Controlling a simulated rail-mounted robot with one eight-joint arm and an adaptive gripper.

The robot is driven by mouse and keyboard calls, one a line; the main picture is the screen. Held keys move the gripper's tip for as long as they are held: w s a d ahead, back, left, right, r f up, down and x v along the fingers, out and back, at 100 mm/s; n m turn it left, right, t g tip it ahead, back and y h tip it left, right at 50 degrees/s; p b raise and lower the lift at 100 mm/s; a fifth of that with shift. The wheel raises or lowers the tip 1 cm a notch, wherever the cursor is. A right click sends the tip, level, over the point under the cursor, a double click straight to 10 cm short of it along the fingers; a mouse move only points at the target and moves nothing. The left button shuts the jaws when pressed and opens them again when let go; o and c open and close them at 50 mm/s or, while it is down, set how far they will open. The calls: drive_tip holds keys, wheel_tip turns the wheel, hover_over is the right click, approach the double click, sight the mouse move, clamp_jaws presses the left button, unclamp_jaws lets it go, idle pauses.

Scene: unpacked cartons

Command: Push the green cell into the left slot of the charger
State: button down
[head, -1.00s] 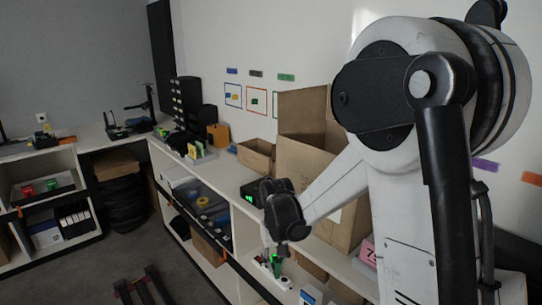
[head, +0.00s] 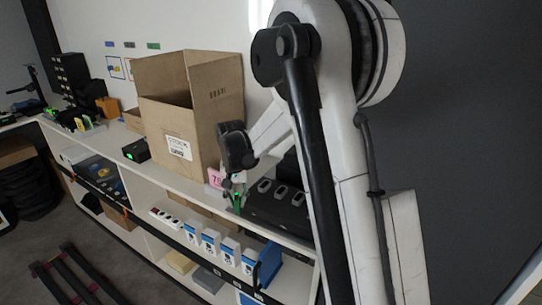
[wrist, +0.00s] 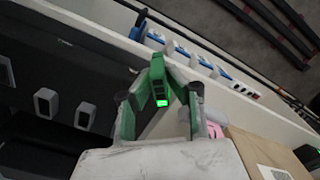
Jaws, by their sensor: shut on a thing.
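My gripper (head: 238,187) is shut on the green cell (head: 238,203), which hangs below the fingers over the shelf top near its front edge. In the wrist view the cell (wrist: 158,78) sits between the fingertips, with a bright green lit patch at its near end. The black charger (head: 268,212) lies on the shelf top just right of the cell in the head view. Several pale-rimmed slots show on it. In the wrist view the charger (wrist: 60,75) fills the left side, with two pale-rimmed slots clear. The cell is apart from these slots; whether it touches the charger edge I cannot tell.
A large open carton (head: 185,110) stands left of my gripper, with a pink tag (head: 214,178) near it. A black box with a green light (head: 136,151) is farther left. Several blue-and-white boxes (head: 210,240) and a white strip (head: 166,218) are along the front, lower down.

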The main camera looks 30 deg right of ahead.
drive_tip(key=w+d+r+m+p, duration=0.2)
drive_tip(key=w+d+r+m, duration=0.15)
drive_tip(key=d, duration=0.35)
drive_tip(key=w+d+r+m+p, duration=0.1)
drive_tip(key=w+d+r+m, duration=0.3)
drive_tip(key=d, duration=0.3)
drive_tip(key=shift+s+a+f+b, duration=0.1)
drive_tip(key=shift+s+f+b, duration=0.2)
drive_tip(key=shift+f, duration=0.55)
drive_tip(key=shift+s+d+f+b, duration=0.1)
drive_tip(key=shift+f+b, duration=0.25)
drive_tip(key=shift+f, duration=0.5)
drive_tip(key=shift+s+a+f+b, duration=0.1)
drive_tip(key=shift+s+f+b, duration=0.2)
drive_tip(key=shift+f, duration=0.55)
drive_tip(key=shift+w+b, duration=0.1)
drive_tip(key=shift+b, duration=0.4)
drive_tip(key=shift+f+b, duration=0.95)
drive_tip(key=shift+b, duration=0.1)
idle(0.7)
drive_tip(key=c, duration=1.6)
unclamp_jaws()
drive_tip(key=shift+c, duration=0.2)
wheel_tip(320, 180, up, 12)
